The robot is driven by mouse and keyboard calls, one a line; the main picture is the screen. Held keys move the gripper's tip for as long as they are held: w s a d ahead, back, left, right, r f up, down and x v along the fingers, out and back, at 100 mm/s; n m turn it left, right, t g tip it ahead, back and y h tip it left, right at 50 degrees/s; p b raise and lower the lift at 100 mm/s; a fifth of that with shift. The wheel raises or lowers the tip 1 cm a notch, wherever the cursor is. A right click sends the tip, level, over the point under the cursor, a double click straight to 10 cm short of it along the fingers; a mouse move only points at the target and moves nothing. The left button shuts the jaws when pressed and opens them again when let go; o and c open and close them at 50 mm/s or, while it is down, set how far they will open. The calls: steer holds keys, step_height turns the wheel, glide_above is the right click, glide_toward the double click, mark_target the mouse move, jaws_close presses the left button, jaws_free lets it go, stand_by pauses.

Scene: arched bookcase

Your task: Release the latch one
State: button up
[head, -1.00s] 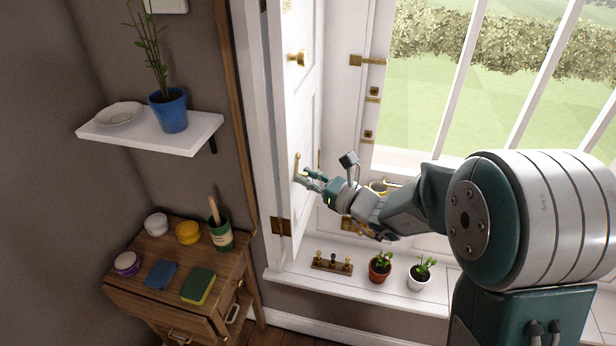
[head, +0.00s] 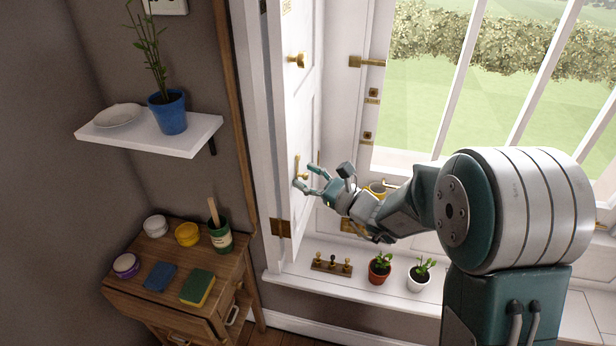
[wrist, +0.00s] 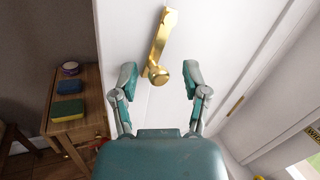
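A brass latch handle (head: 298,170) is mounted on a white panelled door leaf (head: 305,115). In the wrist view the latch (wrist: 159,45) hangs at a slight slant, its round knob at the lower end. My gripper (head: 306,178) is open beside it. In the wrist view the open fingers (wrist: 160,75) stand on either side of the knob, with a gap on both sides, and do not appear to touch it. How far the knob lies in front of the fingertips is hard to tell. No label reading "one" is legible on this latch.
A brass knob (head: 297,60) sits higher on the leaf. A brass bolt (head: 367,62) is on the window frame. A wooden cabinet (head: 235,270) stands left.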

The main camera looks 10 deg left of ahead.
steer(key=v, duration=1.2)
